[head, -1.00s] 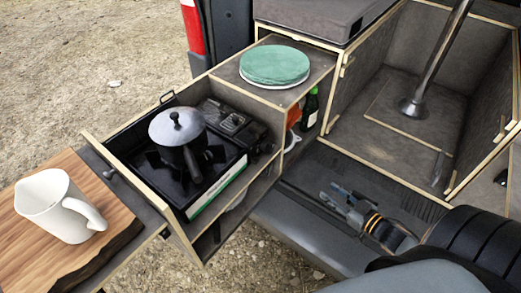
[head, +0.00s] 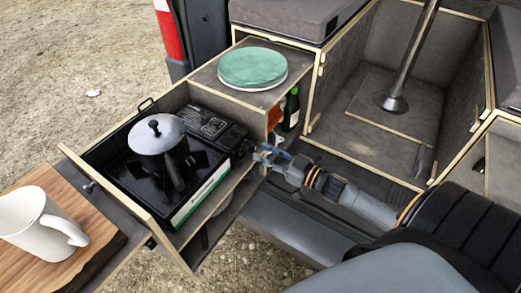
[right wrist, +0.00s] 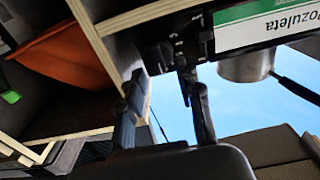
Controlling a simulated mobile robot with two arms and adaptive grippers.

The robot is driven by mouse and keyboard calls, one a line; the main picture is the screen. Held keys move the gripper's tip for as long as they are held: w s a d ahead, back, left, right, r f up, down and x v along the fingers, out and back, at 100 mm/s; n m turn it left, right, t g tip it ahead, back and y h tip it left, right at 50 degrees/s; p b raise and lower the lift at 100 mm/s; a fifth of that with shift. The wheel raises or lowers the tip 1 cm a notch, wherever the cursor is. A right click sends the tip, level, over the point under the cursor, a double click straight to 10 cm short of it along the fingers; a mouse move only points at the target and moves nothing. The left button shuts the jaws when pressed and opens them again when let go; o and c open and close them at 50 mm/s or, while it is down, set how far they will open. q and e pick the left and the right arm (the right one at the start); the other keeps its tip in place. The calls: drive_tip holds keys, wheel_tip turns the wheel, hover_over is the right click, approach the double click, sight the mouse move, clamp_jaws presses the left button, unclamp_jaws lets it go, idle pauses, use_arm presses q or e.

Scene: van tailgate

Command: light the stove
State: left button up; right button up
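The black camping stove (head: 207,160) stands in the pulled-out wooden drawer with a lidded metal pot (head: 157,136) on it. Its control knob (head: 246,148) is on the front panel at the right end. My right gripper (head: 262,153) is just right of the knob, pointing at it. In the right wrist view the two fingers of my right gripper (right wrist: 160,88) are apart, just short of the stove's dark knob area (right wrist: 163,55). No object shows held in them. Whether they touch the knob cannot be told. My left gripper is not in view.
A white mug (head: 40,222) stands on a wooden board (head: 88,243) at the lower left. Green plates (head: 252,68) lie on the cabinet top, with a green bottle (head: 291,110) below. An orange cloth-like item (right wrist: 65,55) sits in the compartment beside the stove.

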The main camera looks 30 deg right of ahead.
sight(251, 148)
drive_tip(key=shift+x, duration=1.1)
clamp_jaws()
